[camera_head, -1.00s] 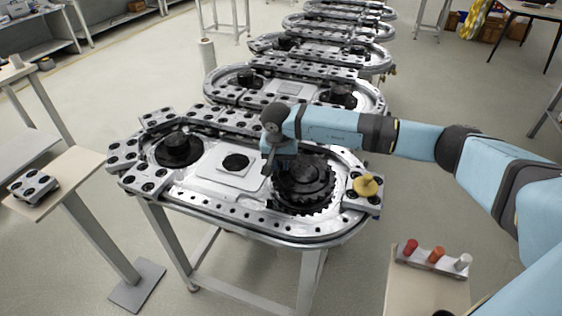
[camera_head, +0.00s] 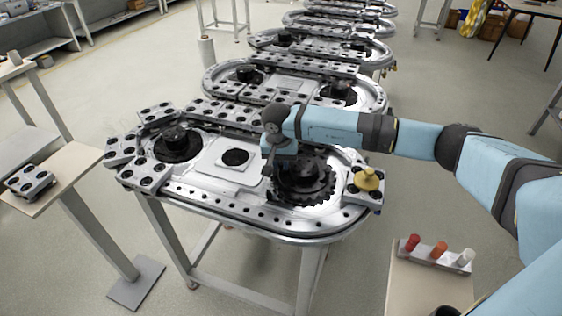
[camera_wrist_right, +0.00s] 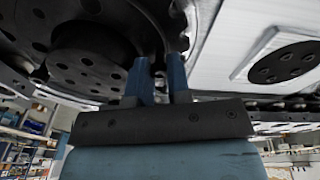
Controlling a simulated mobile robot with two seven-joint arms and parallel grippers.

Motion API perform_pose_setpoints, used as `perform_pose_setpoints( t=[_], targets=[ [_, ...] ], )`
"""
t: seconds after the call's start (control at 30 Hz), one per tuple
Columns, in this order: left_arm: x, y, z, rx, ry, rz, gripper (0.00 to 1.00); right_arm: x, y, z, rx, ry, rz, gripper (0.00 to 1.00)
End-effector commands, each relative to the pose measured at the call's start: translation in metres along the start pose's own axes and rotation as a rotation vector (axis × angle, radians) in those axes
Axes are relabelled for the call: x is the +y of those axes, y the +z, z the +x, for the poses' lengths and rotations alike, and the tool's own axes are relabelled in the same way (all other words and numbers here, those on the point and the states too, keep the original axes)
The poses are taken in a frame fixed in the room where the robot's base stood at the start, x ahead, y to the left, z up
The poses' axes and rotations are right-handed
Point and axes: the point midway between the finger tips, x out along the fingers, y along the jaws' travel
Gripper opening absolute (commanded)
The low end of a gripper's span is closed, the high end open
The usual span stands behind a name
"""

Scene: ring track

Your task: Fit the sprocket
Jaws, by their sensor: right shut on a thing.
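The black toothed sprocket (camera_head: 306,181) is at the right end of the nearest ring track (camera_head: 225,203), roughly level in the head view. My right gripper (camera_head: 268,167) is at its left side, and its fingers (camera_wrist_right: 163,70) are shut on it. In the right wrist view the sprocket's dark underside (camera_wrist_right: 85,55) fills the upper left. I cannot tell whether it is seated or held just above its hub; the hub is hidden. My left gripper is not in view.
A yellow knob (camera_head: 367,180) stands on the track block just right of the sprocket. A black wheel (camera_head: 177,144) sits at the left end, and a square plate (camera_head: 226,170) lies between. A side stand with coloured pegs (camera_head: 438,251) is at the lower right.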

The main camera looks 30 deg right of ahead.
Motion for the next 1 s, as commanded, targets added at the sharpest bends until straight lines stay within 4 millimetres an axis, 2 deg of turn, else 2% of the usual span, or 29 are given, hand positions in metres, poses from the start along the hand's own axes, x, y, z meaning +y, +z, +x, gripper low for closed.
perform_pose_setpoints(
  t=[0.03, 0.07, 0.17, 0.2, 0.7, 0.77, 0.83, 1.0],
  targets=[
    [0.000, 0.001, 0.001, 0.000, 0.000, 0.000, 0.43, -0.001, -0.001, 0.000, 0.002, -0.002, 0.000, 0.00],
    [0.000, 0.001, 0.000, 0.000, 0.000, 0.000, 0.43, -0.001, -0.001, -0.001, 0.002, -0.002, 0.000, 0.22],
    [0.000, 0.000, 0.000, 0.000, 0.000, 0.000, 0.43, 0.000, -0.001, -0.001, 0.001, -0.001, 0.000, 0.45],
    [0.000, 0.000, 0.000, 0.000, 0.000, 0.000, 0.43, 0.000, -0.001, -0.001, 0.001, -0.001, 0.000, 0.47],
    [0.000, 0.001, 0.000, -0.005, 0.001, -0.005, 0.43, 0.002, 0.001, 0.003, -0.002, 0.005, 0.001, 0.47],
    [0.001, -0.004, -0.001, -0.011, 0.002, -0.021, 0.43, 0.002, 0.000, 0.003, -0.002, 0.005, 0.001, 0.47],
    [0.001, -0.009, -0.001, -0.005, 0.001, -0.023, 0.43, 0.001, -0.001, -0.009, 0.001, 0.003, 0.001, 0.47],
    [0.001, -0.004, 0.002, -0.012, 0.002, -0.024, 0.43, 0.000, -0.001, -0.048, 0.004, -0.002, 0.000, 0.47]
  ],
)
